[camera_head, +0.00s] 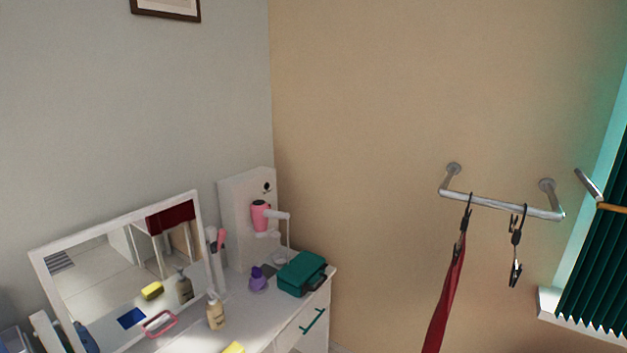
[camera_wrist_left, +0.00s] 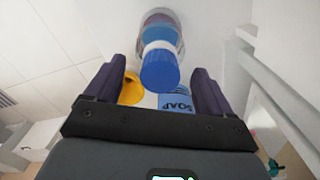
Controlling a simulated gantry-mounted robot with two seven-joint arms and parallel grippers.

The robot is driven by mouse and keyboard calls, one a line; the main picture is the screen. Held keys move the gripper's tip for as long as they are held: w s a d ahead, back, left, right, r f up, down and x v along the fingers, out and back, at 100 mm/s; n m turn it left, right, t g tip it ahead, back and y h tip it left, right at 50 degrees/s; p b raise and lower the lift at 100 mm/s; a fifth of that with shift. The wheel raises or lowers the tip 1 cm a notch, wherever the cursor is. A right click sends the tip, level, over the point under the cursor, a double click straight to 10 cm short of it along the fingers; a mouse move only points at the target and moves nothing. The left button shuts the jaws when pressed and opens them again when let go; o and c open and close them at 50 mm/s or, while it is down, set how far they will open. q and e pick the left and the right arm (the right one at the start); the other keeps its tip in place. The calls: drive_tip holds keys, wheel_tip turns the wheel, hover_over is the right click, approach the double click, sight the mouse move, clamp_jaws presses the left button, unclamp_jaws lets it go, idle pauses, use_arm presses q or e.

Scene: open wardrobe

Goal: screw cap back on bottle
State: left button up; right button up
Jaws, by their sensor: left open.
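In the left wrist view, a clear bottle (camera_wrist_left: 166,22) with blue contents lies ahead of my left gripper (camera_wrist_left: 159,68). A blue ridged cap (camera_wrist_left: 160,71) is at the bottle's near end, with a white band behind it. I cannot tell how tightly the cap sits. The cap appears between the two dark fingers, with visible gaps on both sides. The left gripper is open and holds nothing. Neither gripper shows in the head view, and I cannot pick out this bottle there.
A white dresser (camera_head: 290,335) holds a mirror (camera_head: 110,275), a pump bottle (camera_head: 215,316), a purple bottle (camera_head: 258,281) and a green case (camera_head: 301,274). A pink hair dryer (camera_head: 260,215) hangs behind. In the wrist view, a yellow object (camera_wrist_left: 130,92) and a blue soap label (camera_wrist_left: 175,103) lie beyond the fingers.

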use_arm(q)
drive_tip(key=shift+r+p, duration=1.95)
drive_tip(key=shift+r, duration=0.2)
wheel_tip(320, 180, up, 4)
drive_tip(key=p, duration=0.3)
drive_tip(key=shift+f, duration=0.25)
